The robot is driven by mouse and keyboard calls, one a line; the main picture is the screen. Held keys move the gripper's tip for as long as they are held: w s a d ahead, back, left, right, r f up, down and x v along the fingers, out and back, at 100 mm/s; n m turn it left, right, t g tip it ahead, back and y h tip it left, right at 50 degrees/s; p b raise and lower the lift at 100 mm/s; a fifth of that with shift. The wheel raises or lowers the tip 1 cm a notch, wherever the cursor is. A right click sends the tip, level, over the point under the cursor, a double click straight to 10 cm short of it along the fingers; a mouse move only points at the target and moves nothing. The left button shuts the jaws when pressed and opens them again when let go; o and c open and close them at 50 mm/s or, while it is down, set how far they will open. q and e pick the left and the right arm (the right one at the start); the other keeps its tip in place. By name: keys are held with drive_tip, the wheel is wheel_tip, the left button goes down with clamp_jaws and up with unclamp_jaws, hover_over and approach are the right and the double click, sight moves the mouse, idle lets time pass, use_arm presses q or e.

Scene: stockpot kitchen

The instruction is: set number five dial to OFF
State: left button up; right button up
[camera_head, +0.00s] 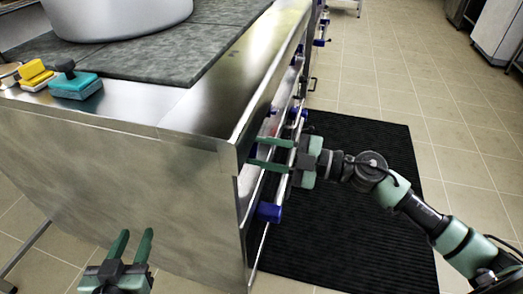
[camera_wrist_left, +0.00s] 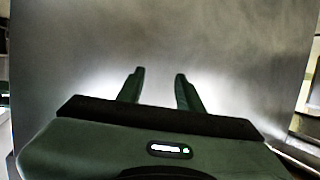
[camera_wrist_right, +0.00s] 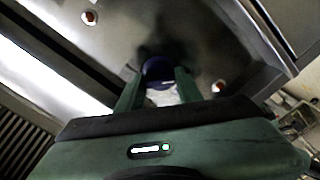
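Several blue dials line the front panel of the steel stove. One (camera_head: 269,212) is nearest in the head view, and another (camera_head: 320,43) is far along the panel. I cannot read any numbers, so I cannot tell which is number five. My right gripper (camera_head: 268,154) reaches to the panel from the right, its fingers pointing at it. In the right wrist view a blue dial (camera_wrist_right: 158,70) shows between its fingertips, which stand apart; contact is unclear. My left gripper (camera_head: 131,244) is open and empty beside the stove's steel side wall, low in the head view.
On the stove top (camera_head: 170,105) lie a yellow sponge (camera_head: 36,75) and a teal sponge (camera_head: 75,85), near a large pot (camera_head: 115,18). A rail runs along the stove front. A black mat (camera_head: 350,200) covers the floor there.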

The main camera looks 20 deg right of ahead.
clamp_jaws()
